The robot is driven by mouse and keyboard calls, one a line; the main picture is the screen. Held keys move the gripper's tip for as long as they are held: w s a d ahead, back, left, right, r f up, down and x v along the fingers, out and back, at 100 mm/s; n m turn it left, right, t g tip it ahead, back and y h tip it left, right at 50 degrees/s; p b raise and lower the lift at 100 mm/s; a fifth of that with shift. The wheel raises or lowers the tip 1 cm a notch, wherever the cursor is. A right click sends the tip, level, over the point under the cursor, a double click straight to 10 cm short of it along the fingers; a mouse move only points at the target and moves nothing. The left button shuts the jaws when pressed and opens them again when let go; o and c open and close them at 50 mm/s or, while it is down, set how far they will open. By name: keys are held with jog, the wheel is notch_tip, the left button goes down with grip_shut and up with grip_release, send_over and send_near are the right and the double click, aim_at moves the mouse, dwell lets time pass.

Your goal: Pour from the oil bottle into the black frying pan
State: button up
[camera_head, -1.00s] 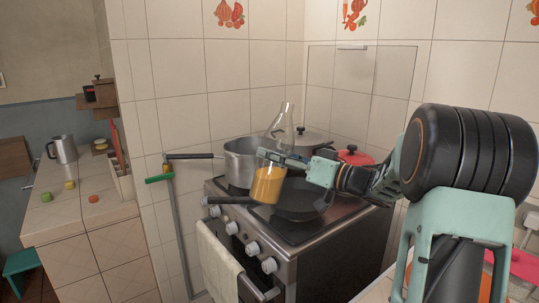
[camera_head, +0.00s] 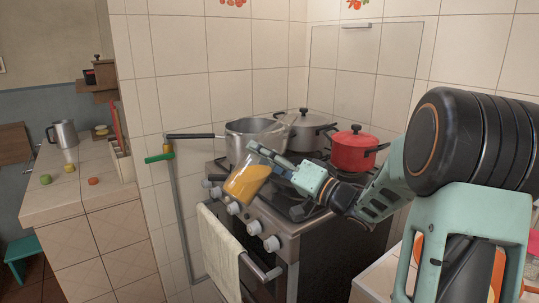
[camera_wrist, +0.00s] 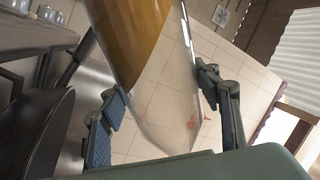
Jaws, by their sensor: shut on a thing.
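The oil bottle (camera_head: 246,184) is clear glass with amber oil in its wide base. It hangs tilted in front of the stove, base to the lower left and neck toward the upper right. My gripper (camera_head: 284,166) is shut around it. In the wrist view the bottle (camera_wrist: 138,35) runs between the two fingers of my gripper (camera_wrist: 158,100). The black frying pan (camera_wrist: 40,130) shows as a dark round shape at the left of the wrist view. In the head view the bottle and my gripper hide most of it.
A grey pot (camera_head: 250,140) with a long handle stands on the left of the stove. A lidded grey pot (camera_head: 308,135) and a red lidded pot (camera_head: 352,152) stand behind and right. A towel (camera_head: 226,250) hangs on the oven front.

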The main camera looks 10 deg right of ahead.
jog(key=f+m, duration=0.1)
jog(key=a+f+m+t+b, duration=0.1)
jog(key=m, duration=0.1)
jog(key=shift+s+a+h, duration=0.2)
jog(key=shift+s+h, duration=0.1)
jog(key=shift+s, duration=0.1)
jog(key=shift+s+a+f+m+p, duration=0.15)
jog(key=shift+m+p, duration=0.15)
jog(key=shift+m, duration=0.3)
jog(key=shift+a+f+m+t+h+p, duration=0.2)
jog(key=shift+f+m+t+h+p, duration=0.2)
jog(key=shift+f+m+p, duration=0.45)
jog(key=shift+s+a+f+m+t+h+p, duration=0.15)
jog(key=shift+f+m+t+h+p, duration=0.3)
jog(key=shift+m, duration=0.6)
jog(key=shift+f, duration=0.15)
jog(key=shift+r+m+p, duration=0.95)
jog(key=shift+m+p, duration=0.15)
jog(key=shift+p, duration=0.55)
dwell(3.0)
